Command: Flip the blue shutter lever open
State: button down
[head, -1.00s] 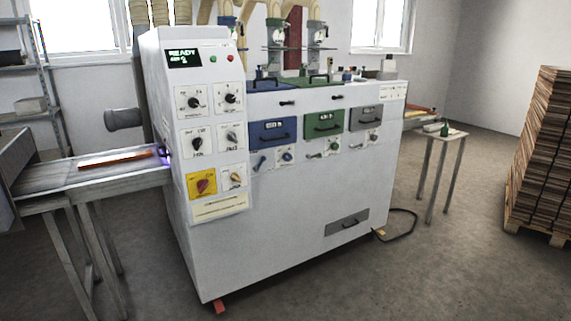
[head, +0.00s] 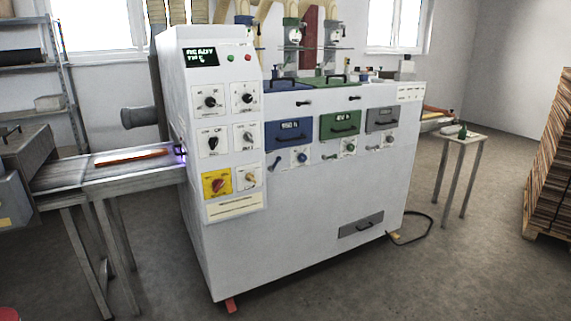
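The white lacquer machine (head: 300,225) stands in the middle of the head view. A small blue lever (head: 276,162) sits on its front, below the blue drawer (head: 290,134) and left of a blue knob (head: 301,157). The lever looks tilted, with its upper end to the right, but it is too small to tell whether it is open or closed. Similar small levers and knobs sit below the green drawer (head: 340,124) and the grey drawer (head: 381,118). My gripper is not in view.
A conveyor (head: 75,175) with an orange-brown board (head: 131,156) enters the machine from the left. A small side table (head: 462,139) and a stack of boards (head: 552,165) stand at the right. A black cable (head: 425,228) lies on the floor. The floor in front is clear.

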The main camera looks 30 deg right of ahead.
aim_at(271, 170)
jog(key=u, duration=0.05)
jog(key=i, duration=0.95)
jog(key=z, duration=0.05)
